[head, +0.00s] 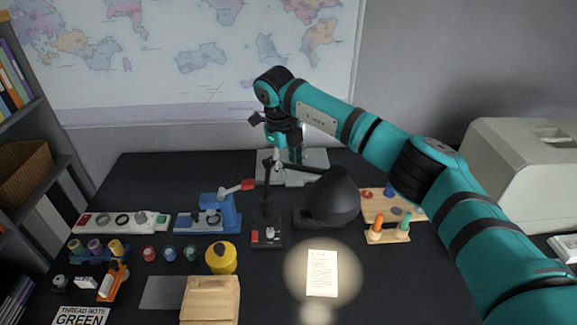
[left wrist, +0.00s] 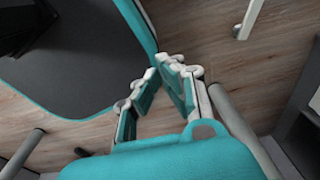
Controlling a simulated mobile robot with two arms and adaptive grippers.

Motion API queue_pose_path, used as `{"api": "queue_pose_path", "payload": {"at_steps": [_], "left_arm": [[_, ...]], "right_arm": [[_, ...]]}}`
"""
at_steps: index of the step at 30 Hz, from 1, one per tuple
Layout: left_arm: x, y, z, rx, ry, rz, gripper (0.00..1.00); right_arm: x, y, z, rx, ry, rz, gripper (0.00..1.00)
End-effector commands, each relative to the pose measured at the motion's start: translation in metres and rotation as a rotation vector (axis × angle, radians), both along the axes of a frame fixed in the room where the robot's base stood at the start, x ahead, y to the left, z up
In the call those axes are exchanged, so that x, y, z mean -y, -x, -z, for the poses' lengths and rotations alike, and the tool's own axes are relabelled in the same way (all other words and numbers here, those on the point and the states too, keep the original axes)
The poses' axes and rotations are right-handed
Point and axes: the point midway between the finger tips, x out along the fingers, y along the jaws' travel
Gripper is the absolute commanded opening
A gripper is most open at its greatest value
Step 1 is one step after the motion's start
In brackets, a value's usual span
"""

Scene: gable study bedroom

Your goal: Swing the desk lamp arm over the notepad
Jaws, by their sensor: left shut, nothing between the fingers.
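The black desk lamp's shade (head: 333,195) faces down at the middle right of the desk. Its arm (head: 297,168) runs left to an upright post (head: 267,188). The white notepad (head: 322,272) lies in front of the shade, inside a bright pool of light. My right gripper (head: 280,165) points down just behind the lamp's arm and post. Whether it touches the lamp, and how far its fingers are apart, I cannot tell. My left gripper (left wrist: 170,78) is shut and empty over a wooden floor in the left wrist view.
A blue device (head: 208,218), a yellow round pot (head: 221,258) and a wooden box (head: 210,298) stand left of the notepad. A wooden peg stand (head: 388,236) is to its right. A beige machine (head: 525,180) fills the right back.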

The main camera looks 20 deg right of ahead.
Motion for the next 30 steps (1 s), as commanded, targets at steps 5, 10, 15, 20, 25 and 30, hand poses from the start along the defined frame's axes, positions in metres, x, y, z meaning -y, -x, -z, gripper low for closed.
{"api": "queue_pose_path", "payload": {"at_steps": [5, 10, 15, 20, 25, 30], "left_arm": [[0.002, -0.001, 0.0, 0.002, 0.002, 0.0, 0.0], [0.002, -0.002, 0.0, 0.002, 0.002, 0.0, 0.0], [0.003, -0.002, 0.0, 0.003, 0.003, 0.0, 0.0], [0.003, -0.002, 0.0, 0.002, 0.004, 0.0, 0.0], [0.003, -0.002, 0.0, 0.002, 0.004, 0.0, 0.0], [0.003, -0.002, 0.0, 0.002, 0.004, 0.0, 0.0]], "right_arm": [[-0.007, 0.002, -0.038, 0.006, 0.0, -0.003, 0.38], [-0.013, 0.006, -0.072, 0.004, -0.001, -0.003, 0.38], [-0.017, 0.008, -0.096, 0.002, -0.001, -0.003, 0.38], [-0.018, 0.01, -0.105, -0.001, -0.001, -0.003, 0.38], [-0.019, 0.01, -0.106, -0.001, -0.001, -0.003, 0.38], [-0.019, 0.01, -0.106, -0.001, -0.001, -0.003, 0.38]]}}
